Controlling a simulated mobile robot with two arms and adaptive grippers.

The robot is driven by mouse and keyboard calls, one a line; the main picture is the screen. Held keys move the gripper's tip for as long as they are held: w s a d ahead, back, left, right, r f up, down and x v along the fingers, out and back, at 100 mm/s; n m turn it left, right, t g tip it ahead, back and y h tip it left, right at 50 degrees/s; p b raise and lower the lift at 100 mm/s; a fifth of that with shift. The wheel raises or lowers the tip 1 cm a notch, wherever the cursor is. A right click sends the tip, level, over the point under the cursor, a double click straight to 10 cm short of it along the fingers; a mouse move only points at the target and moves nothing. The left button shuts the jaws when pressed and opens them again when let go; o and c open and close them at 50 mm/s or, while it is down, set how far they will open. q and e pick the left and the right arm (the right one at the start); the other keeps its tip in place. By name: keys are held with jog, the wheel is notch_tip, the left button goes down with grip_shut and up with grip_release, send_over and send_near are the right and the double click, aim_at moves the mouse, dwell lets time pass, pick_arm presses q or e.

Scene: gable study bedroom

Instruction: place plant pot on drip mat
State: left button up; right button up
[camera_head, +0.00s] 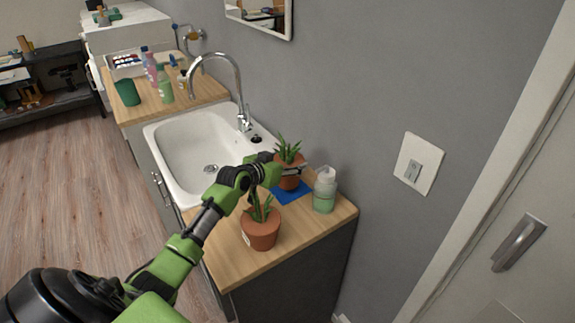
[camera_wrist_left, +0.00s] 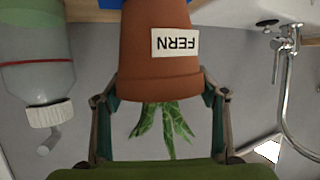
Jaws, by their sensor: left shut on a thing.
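A terracotta plant pot (camera_head: 290,181) with a spiky green plant is upright at the blue drip mat (camera_head: 293,198) on the wooden counter. My left gripper (camera_head: 286,166) is shut on this pot near its rim. In the left wrist view the pot (camera_wrist_left: 160,70) appears upside down, with a white "FERN" label, and the fingers (camera_wrist_left: 158,105) lie on either side of its rim. Blue mat shows at the pot's base, but I cannot tell whether the pot touches it. Part of the mat is hidden by the pot. My right gripper is not in view.
A second potted plant (camera_head: 260,230) stands near the counter's front edge, below my left arm. A soap bottle (camera_head: 325,189) stands just right of the mat. The white sink (camera_head: 190,150) and its tap (camera_head: 241,90) lie to the left. The grey wall is behind.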

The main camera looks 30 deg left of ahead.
pick_arm(q)
jog(key=shift+f, duration=0.6)
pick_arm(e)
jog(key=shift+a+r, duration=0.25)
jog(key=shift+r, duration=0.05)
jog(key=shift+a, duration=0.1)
pick_arm(q)
jog(key=shift+f, duration=0.2)
jog(key=o, duration=2.1)
jog(key=shift+f, duration=0.15)
jog(key=shift+s, duration=0.1)
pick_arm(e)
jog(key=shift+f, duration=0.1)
